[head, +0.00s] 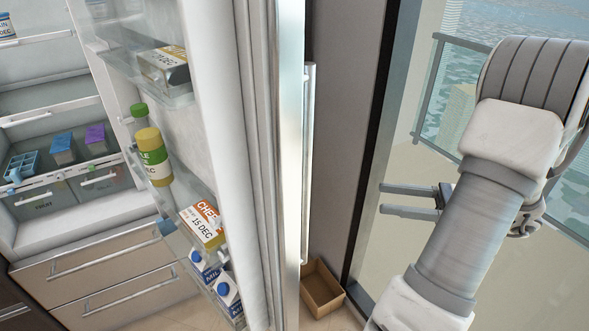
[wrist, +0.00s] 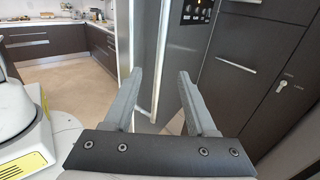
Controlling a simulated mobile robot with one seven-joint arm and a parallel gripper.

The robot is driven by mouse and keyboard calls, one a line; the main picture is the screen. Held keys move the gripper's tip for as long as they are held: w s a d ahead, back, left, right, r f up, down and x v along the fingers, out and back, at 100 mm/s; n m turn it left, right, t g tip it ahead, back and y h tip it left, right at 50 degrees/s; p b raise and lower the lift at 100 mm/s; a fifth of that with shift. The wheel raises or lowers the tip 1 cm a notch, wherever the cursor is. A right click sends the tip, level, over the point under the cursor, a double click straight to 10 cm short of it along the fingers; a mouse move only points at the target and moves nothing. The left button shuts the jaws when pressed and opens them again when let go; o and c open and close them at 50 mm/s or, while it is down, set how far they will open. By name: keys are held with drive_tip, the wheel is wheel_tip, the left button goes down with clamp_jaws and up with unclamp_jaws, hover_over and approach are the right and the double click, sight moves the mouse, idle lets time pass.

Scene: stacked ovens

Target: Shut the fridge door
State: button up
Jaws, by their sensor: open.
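The fridge door (head: 220,110) stands open in the middle of the head view. Its inner shelves face left, with cartons and bottles on them. A long vertical handle (head: 308,165) is on its outer side. The fridge interior (head: 45,110) shows at the left. My gripper (head: 383,199) is open and empty, to the right of the door and apart from it, with its fingers pointing left. In the wrist view, my gripper (wrist: 160,73) has its fingers spread. A tall grey panel with a bright vertical bar (wrist: 162,60) stands beyond them; it looks like the door's outer side.
Two drawers (head: 115,275) are below the fridge interior. An open brown box (head: 321,290) sits on the floor right of the door. A window with a railing (head: 470,45) is at the right. The wrist view shows dark cabinets (wrist: 262,75) at right and open floor (wrist: 75,80) at left.

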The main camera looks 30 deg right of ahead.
sight(305, 186)
drive_tip(key=p+x, duration=0.2)
drive_tip(key=x, duration=1.5)
drive_tip(key=shift+w+d+r, duration=0.15)
drive_tip(key=shift+r, duration=0.05)
drive_tip(key=shift+c, duration=0.2)
clamp_jaws()
idle(0.6)
